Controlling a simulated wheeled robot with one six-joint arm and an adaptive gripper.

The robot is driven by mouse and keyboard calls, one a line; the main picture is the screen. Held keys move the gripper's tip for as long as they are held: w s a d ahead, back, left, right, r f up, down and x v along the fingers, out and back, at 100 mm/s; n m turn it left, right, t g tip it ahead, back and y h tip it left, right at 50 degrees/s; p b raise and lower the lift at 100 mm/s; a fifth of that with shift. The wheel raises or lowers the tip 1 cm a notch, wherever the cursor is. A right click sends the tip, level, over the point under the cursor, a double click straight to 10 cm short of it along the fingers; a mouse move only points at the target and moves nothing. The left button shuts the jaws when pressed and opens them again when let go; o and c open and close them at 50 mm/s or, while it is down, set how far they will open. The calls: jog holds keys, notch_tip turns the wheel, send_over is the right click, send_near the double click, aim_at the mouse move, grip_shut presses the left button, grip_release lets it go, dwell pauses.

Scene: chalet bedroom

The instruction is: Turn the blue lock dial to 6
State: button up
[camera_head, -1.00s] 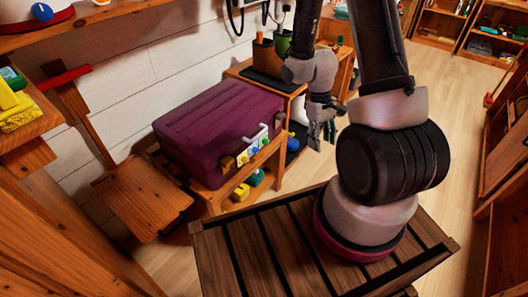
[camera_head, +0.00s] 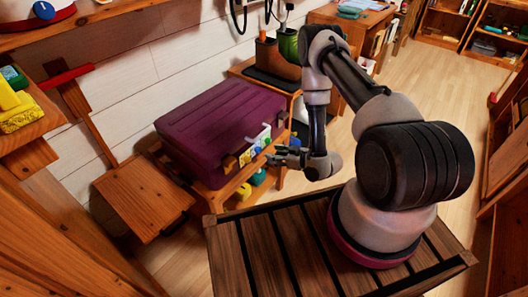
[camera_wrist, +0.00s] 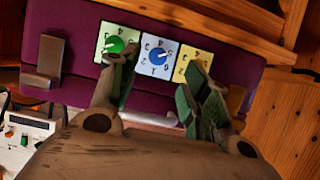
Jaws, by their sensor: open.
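A purple case (camera_head: 215,125) stands on a wooden stand. Its front carries three small dial plates, seen close in the wrist view: green dial (camera_wrist: 114,46), blue dial (camera_wrist: 157,58) on a pale plate with numbers, and yellow plate (camera_wrist: 194,65), whose knob is largely hidden. A small light mark shows on the blue knob, but I cannot tell which number it points to. My gripper (camera_head: 276,155) is just in front of these plates. In the wrist view my gripper (camera_wrist: 160,86) is open and empty, its fingers on either side below the blue dial. Contact is not visible.
Metal latches, one at left (camera_wrist: 46,60), stick out from the case front. A wooden seat (camera_head: 143,197) stands left of the case. Yellow and green objects lie on the shelf below it. Brown and green containers (camera_head: 288,45) stand behind. Open floor lies to the right.

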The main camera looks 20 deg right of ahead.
aim_at(260, 151)
jog(key=x, duration=0.8)
jog(key=shift+r, duration=0.25)
jog(key=c, duration=1)
